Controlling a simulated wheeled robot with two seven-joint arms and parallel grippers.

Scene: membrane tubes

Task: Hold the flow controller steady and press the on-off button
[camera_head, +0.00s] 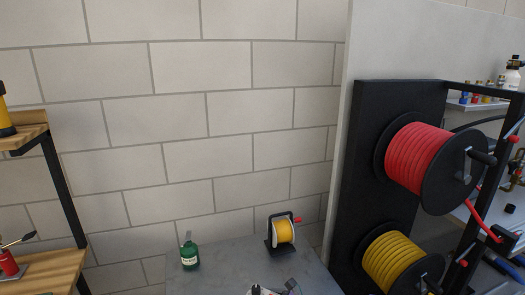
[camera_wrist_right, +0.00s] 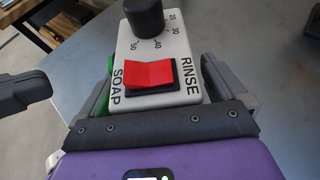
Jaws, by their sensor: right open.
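The flow controller (camera_wrist_right: 165,45) is a pale grey box with a black knob, a number scale, and the words SOAP and RINSE. Its red rocker button (camera_wrist_right: 150,74) sits in a black frame and faces up. My right gripper (camera_wrist_right: 155,92) is open, with grey fingers on both sides of the controller; I cannot tell whether they touch it. Green shows along the controller's left side. A dark grey part (camera_wrist_right: 25,92) reaches in from the left, apart from the controller. It may be my left gripper, but its jaws cannot be made out.
In the head view, a grey table (camera_head: 215,255) holds a green bottle (camera_head: 189,256) and a small yellow reel (camera_head: 283,231). Large red (camera_head: 417,156) and yellow (camera_head: 401,260) hose reels stand at right. A wooden shelf (camera_head: 45,268) is at left.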

